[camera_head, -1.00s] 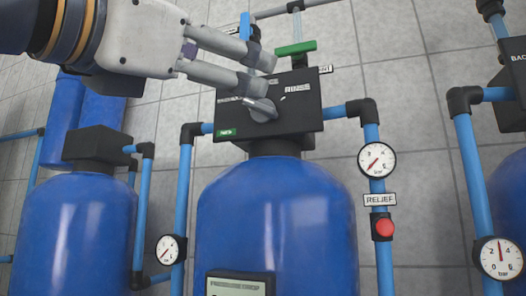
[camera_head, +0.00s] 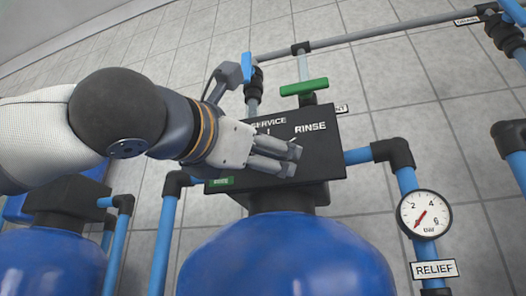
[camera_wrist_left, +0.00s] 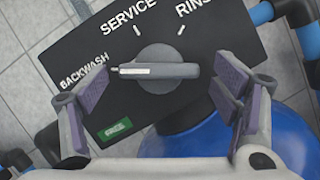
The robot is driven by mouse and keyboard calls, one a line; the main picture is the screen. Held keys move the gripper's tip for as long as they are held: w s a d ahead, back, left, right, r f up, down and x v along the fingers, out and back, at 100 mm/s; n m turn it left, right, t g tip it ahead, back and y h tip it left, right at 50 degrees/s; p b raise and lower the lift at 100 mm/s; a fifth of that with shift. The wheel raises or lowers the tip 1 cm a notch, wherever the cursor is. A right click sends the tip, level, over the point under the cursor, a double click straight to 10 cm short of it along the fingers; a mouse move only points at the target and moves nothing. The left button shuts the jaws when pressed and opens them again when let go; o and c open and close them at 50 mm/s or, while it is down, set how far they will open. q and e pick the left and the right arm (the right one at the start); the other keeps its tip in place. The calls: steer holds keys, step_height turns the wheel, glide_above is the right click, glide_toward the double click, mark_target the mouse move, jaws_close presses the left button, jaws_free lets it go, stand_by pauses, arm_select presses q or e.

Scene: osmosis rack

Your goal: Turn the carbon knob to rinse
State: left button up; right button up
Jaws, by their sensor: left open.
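The black valve head with its panel (camera_head: 325,160) sits on top of a blue tank (camera_head: 285,260). It reads SERVICE and RINSE in the head view. In the left wrist view the grey carbon knob (camera_wrist_left: 155,68) lies sideways, its white mark pointing left towards BACKWASH. RINSE is at the upper right and SERVICE at the top of the panel. My left gripper (camera_head: 285,160) is in front of the panel and hides the knob in the head view. In the left wrist view the left gripper (camera_wrist_left: 163,80) is open, one finger at either end of the knob, with a gap visible at each side.
A green-handled valve (camera_head: 304,87) and a blue-handled valve (camera_head: 247,68) stand just behind the valve head. Blue pipe with a pressure gauge (camera_head: 424,214) and a RELIEF label (camera_head: 435,269) runs down at the right. Another blue tank (camera_head: 50,262) stands at the left.

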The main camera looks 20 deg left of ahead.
arm_select(q)
steer(key=shift+w+d+r, duration=0.1)
steer(key=shift+w+r, duration=0.05)
steer(key=shift+w, duration=0.3)
steer(key=c, duration=1.1)
steer(key=shift+c, duration=0.2)
